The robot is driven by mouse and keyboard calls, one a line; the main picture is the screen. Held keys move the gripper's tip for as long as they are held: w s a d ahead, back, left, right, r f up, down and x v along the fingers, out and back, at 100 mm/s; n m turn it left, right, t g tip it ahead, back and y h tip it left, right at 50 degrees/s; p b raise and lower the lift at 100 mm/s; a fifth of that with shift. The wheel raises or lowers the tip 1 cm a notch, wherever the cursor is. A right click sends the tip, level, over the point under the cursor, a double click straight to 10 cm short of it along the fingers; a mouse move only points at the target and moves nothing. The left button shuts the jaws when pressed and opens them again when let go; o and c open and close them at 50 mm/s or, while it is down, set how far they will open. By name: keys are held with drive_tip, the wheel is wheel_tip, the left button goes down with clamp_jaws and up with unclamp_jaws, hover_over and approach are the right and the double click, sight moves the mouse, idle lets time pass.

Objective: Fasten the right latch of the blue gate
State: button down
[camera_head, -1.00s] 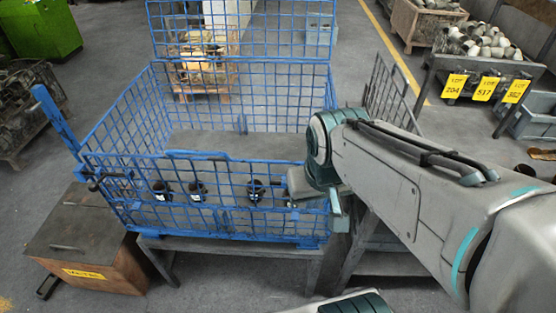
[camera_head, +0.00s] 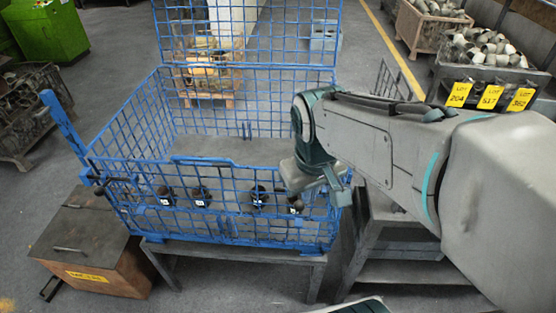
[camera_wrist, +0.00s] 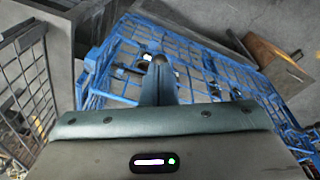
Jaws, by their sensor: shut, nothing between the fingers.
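The blue gate (camera_head: 225,219) is the mesh front of a blue wire crate (camera_head: 148,113) and stands upright. It also shows in the wrist view (camera_wrist: 195,73). A dark latch (camera_head: 98,189) sits at the gate's left end. The right latch is not clearly visible; my arm's end covers part of the right front corner. My gripper (camera_head: 339,194) is at that corner, pointing down, with its fingers shut and empty. In the wrist view my fingers (camera_wrist: 159,68) overlap the blue mesh; I cannot tell whether they touch it.
Several dark cylindrical parts (camera_head: 200,196) with white labels stand inside behind the gate. The crate rests on a grey stand (camera_head: 240,254). A brown box (camera_head: 85,243) is at the left, a grey mesh panel (camera_head: 391,82) behind my arm at the right. Floor in front is clear.

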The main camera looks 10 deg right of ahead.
drive_tip(key=w+a+r+n+g+h+p, duration=0.1)
drive_tip(key=w+a+r+n+g+h, duration=0.1)
drive_tip(key=w+a+n, duration=0.7)
drive_tip(key=shift+w+a+r+n+g+h+p, duration=0.15)
drive_tip(key=shift+w+a+n+g+h+p, duration=0.2)
drive_tip(key=shift+n+g, duration=0.25)
drive_tip(key=shift+s+d, duration=0.1)
drive_tip(key=shift+s, duration=0.05)
drive_tip(key=s+d+f, duration=0.3)
drive_tip(key=d+f, duration=0.3)
drive_tip(key=f, duration=0.4)
drive_tip(key=shift+f+p, duration=0.15)
drive_tip(key=shift+p, duration=0.25)
drive_tip(key=shift+d, duration=0.15)
